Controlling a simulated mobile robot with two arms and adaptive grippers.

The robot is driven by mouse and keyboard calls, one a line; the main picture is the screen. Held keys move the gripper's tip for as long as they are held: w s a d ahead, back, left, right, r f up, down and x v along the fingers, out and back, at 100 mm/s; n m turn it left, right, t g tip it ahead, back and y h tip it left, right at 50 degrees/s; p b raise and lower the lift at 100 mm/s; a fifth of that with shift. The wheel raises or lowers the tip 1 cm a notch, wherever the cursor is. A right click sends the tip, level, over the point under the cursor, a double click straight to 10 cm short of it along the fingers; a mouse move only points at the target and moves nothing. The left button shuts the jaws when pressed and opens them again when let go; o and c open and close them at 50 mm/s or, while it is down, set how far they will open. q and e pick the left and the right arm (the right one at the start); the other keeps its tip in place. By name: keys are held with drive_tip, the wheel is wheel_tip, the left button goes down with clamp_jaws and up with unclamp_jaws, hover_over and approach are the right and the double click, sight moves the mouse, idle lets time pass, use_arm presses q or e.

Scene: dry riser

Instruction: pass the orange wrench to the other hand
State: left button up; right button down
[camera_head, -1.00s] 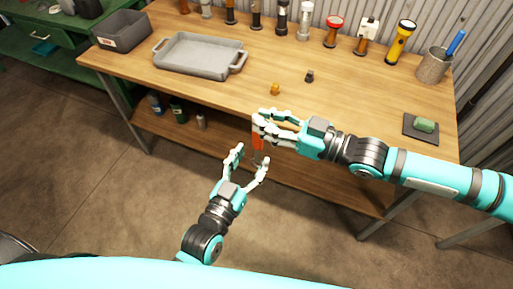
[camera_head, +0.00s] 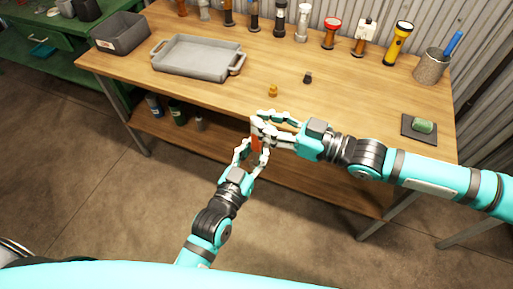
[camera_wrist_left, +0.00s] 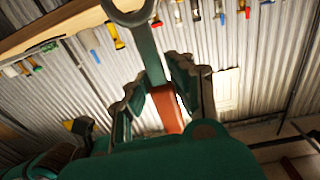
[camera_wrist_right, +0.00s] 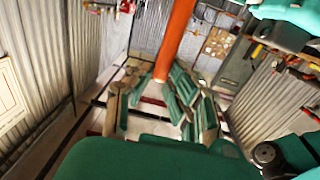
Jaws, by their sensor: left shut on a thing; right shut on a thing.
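The orange wrench (camera_head: 256,144) is held upright in front of the workbench's front edge, mostly hidden by fingers in the head view. My right gripper (camera_head: 260,128) is shut on its upper part. My left gripper (camera_head: 252,155), just below, is shut on its lower part. In the left wrist view, the orange handle (camera_wrist_left: 167,108) stands between the left fingers, with a grey-green shaft and ring end above. In the right wrist view, the orange handle (camera_wrist_right: 175,38) runs up from between the right fingers.
The wooden workbench (camera_head: 190,95) lies just beyond the grippers. On it stand a grey tray (camera_head: 195,61), a grey bin (camera_head: 121,36), two small pieces, several flashlights and tools along the back, and a mesh cup (camera_head: 430,68). A green block (camera_head: 422,125) sits on a dark pad at right.

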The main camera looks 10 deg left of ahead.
drive_tip(key=c, duration=1.2)
unclamp_jaws()
